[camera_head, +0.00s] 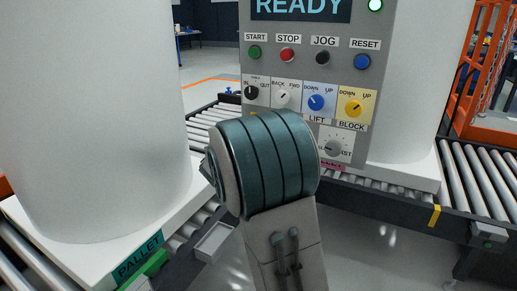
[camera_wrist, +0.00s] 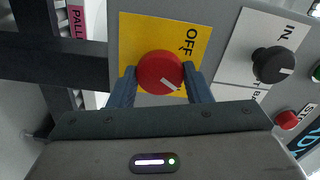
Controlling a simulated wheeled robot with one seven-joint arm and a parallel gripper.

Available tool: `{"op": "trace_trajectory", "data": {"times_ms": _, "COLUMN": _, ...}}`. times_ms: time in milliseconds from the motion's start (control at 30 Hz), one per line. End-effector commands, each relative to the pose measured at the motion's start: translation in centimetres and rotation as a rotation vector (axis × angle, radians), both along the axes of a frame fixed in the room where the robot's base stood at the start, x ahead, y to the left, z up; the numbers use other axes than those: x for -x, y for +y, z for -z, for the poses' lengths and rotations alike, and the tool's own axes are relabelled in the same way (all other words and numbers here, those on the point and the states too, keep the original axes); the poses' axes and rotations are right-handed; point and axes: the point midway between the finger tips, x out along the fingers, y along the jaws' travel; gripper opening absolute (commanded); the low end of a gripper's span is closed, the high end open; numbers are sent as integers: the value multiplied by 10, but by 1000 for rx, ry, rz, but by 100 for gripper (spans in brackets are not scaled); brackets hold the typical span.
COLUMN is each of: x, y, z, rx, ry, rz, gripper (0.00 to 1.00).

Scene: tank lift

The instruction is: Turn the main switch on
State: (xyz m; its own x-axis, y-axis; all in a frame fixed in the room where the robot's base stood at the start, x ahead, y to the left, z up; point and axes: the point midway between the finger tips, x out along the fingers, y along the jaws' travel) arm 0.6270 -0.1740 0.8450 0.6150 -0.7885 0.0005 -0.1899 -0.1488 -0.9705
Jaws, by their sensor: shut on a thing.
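The main switch is a round red knob (camera_wrist: 158,70) on a yellow plate (camera_wrist: 137,27) in the wrist view. The letters OFF stand on the plate, turned sideways, to the upper right of the knob. A white mark on the knob points to the lower right of the picture. My gripper (camera_wrist: 161,75) has one finger on each side of the knob, closed against it. Any ON label is not visible. In the head view my arm covers the switch and my gripper.
The grey control panel (camera_head: 301,72) carries a READY display (camera_head: 300,8), a lit green lamp (camera_head: 375,5), push buttons and several selector knobs. In the wrist view a black IN knob (camera_wrist: 270,64) sits right of the switch. White cylinders (camera_head: 95,110) and roller conveyors flank the arm.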

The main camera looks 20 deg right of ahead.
Motion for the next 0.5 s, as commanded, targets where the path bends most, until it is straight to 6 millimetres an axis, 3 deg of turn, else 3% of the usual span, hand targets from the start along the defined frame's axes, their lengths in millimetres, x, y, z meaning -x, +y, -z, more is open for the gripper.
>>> {"op": "trace_trajectory", "data": {"times_ms": 500, "x": -1, "y": 2, "z": 1, "rx": -149, "ry": -190, "rz": -6, "gripper": 22}}
